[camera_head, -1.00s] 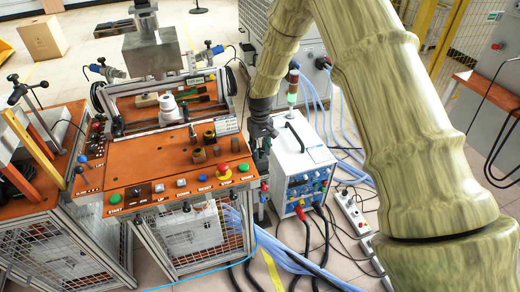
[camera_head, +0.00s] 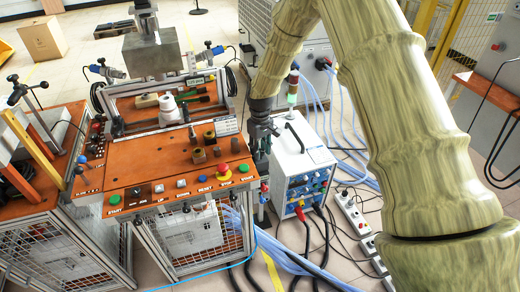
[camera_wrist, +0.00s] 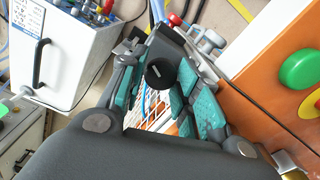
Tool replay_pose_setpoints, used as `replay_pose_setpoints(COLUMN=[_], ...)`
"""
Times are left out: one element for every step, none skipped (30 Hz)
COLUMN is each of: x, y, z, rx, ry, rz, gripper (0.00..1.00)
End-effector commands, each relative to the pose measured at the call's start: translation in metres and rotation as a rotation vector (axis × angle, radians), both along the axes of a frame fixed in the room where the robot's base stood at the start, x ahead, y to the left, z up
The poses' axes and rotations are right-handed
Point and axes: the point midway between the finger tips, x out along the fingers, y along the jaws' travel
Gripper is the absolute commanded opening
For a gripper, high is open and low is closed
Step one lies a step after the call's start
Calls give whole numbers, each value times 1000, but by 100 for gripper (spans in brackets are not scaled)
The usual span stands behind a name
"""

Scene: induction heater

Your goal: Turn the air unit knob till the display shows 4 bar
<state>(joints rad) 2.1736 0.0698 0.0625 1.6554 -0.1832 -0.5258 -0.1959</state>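A round black knob (camera_wrist: 161,73) with a short pale mark on its face shows in the wrist view; I take it for the air unit knob. My gripper (camera_wrist: 165,92) has its two teal-padded fingers apart, one on each side of the knob. Some gap shows by the left finger; on the right, I cannot tell whether the pads touch it. In the head view my gripper (camera_head: 262,130) hangs in the gap between the orange workbench and the white box, and hides the knob. No pressure reading can be made out in either view.
The orange workbench (camera_head: 150,190) with coloured push buttons stands left of my gripper. The white box (camera_head: 290,158) with a black handle stands close on the right. Red and grey fittings (camera_wrist: 205,35) lie near the right finger. Hoses and cables cover the floor.

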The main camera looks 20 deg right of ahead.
Motion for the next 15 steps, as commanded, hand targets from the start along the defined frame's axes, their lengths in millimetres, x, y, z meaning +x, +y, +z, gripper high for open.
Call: replay_pose_setpoints(x=[1, 0, 0, 0, 0, 0, 0, 0, 0, 0, 0, -1, -1, -1, -1], y=[0, 0, 0, 0, 1, 1, 1, 1, 2, 2, 2, 2, 3, 3, 3], z=[1, 1, 1, 0, 0, 0, 0, 0, 0, 0, 0, -1, -1, -1, -1], rx=[-1, 0, 0, 0, 0, 1, 1, 1, 1, 1, 2, 2, 2, 2, 1], ry=[-1, -1, -1, -1, 0, 0, 0, 0, 1, 1, 2, 2, 2, 2, 3], rz=[0, 0, 0, 0, 0, 0, 1, 1, 1, 1, 1, 2, 2, 2, 2], gripper=[45, 50, 52, 52, 52, 52, 52, 52, 52, 52, 52, 52, 52, 52, 52])
